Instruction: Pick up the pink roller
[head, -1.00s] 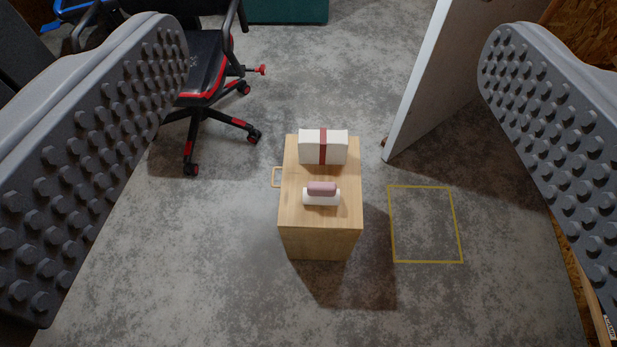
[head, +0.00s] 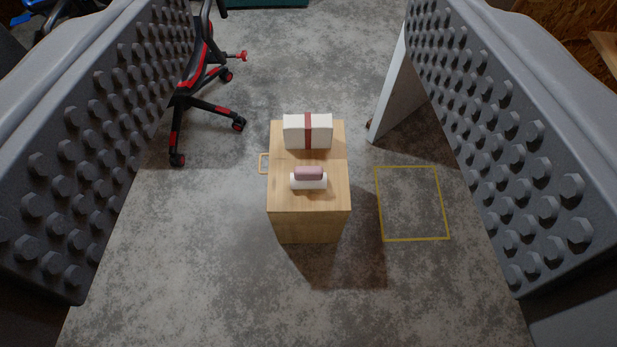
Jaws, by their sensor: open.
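The pink roller (head: 309,173) is a small rounded bar. It lies on a small white block (head: 309,184) near the front of a wooden cabinet's top (head: 285,200). My gripper (head: 300,290) is open, with its two studded grey fingers at the left and right of the picture. The gap between them is empty. The roller is well beyond the fingers and apart from them, seen through the gap. Nothing hides the top of the roller.
A white box with a dark red band (head: 295,132) stands behind the roller on the cabinet. A black and red chair (head: 205,105) is at the back left. A white panel (head: 398,103) stands at the back right. A yellow rectangle (head: 441,203) marks clear floor at right.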

